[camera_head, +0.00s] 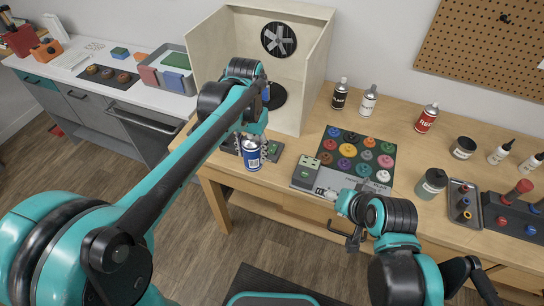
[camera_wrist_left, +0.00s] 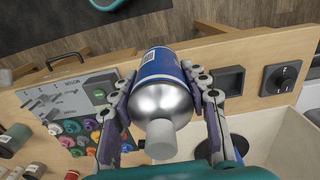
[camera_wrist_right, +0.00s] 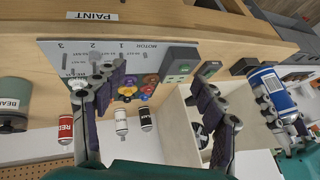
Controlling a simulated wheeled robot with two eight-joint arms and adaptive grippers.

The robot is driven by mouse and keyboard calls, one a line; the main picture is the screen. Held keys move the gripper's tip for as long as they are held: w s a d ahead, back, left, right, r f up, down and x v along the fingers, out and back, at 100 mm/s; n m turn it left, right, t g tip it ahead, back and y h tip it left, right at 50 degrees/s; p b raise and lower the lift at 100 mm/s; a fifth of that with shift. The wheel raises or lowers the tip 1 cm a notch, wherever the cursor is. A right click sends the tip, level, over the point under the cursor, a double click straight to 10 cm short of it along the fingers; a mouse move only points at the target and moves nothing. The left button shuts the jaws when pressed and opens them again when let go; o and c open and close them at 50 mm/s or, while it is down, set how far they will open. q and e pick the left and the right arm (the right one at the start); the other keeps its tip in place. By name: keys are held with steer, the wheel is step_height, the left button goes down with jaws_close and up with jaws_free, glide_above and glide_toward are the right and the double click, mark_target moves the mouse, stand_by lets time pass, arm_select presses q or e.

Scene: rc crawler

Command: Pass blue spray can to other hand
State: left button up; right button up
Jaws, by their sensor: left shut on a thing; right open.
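The blue spray can (camera_head: 251,156) is held between the fingers of my left gripper (camera_head: 252,138), near the front edge of the bench by the spray booth. In the left wrist view the can (camera_wrist_left: 158,95) lies between both fingers (camera_wrist_left: 158,85), its silver shoulder and white cap toward the camera. My right gripper (camera_head: 350,236) is in front of the bench to the right, apart from the can. In the right wrist view its fingers (camera_wrist_right: 148,85) are spread with nothing between them, and the can (camera_wrist_right: 272,88) shows at the right.
The wooden spray booth (camera_head: 315,60) stands behind the can. A dark mat (camera_head: 322,150) with several colourful parts lies right of it. A grey box (camera_head: 306,172) sits near the front edge.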

steer(key=w+a+r+m+y, duration=0.2)
steer(key=w+a+m+y, duration=0.15)
steer(key=a+m, duration=0.45)
steer(key=m+t+y, duration=0.1)
steer(key=m+y, duration=0.5)
steer(key=m, duration=0.7)
glide_toward(250, 148)
step_height(250, 148, down, 2)
steer(key=w, duration=0.2)
steer(key=shift+h, duration=0.25)
steer(key=x, duration=1.1)
steer(key=shift+f, duration=0.25)
steer(key=c, duration=1.4)
arm_select(q)
steer(key=o, duration=1.3)
